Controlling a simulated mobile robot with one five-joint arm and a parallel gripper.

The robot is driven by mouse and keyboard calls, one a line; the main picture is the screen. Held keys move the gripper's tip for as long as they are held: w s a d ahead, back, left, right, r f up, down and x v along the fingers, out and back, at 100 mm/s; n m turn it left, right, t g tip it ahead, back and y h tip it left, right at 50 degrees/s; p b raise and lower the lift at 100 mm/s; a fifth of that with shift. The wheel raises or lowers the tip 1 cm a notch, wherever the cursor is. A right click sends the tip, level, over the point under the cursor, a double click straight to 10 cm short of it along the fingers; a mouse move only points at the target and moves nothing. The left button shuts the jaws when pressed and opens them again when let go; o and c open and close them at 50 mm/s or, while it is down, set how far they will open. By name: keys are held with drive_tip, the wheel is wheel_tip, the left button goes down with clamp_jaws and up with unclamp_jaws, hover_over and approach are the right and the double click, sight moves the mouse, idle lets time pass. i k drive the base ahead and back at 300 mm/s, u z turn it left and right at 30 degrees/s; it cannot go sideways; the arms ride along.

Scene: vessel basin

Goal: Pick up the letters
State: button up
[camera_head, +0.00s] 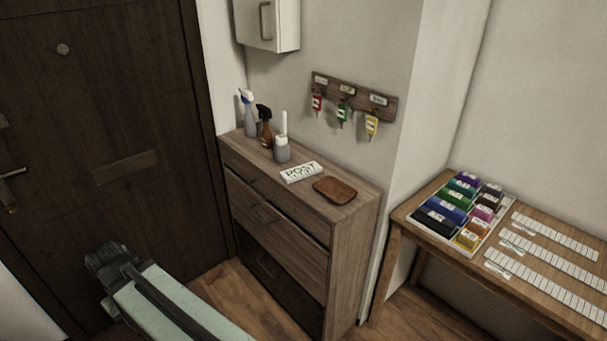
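No letters can be clearly made out in the head view. A small white block or packet (301,172) with dark lettering, perhaps "POST", lies on top of the wooden cabinet (240,152). A brown leather-like pad or tray (335,190) lies to its right on the same top. My gripper (103,257) is at the lower left, dark, at the end of my pale green arm, in front of the dark door (95,110). It is well apart from the cabinet top. Its fingers are too dark and small to tell open from shut.
Spray bottles (249,115) and a pump bottle (282,150) stand at the cabinet's back left. A key rack (352,97) hangs above. A wooden table (398,217) at right holds coloured boxes (454,199) and white strips. Wood floor (262,307) shows below.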

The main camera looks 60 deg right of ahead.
sight(295, 173)
drive_tip(key=z, duration=0.1)
drive_tip(key=i, duration=1)
drive_tip(key=u, duration=0.05)
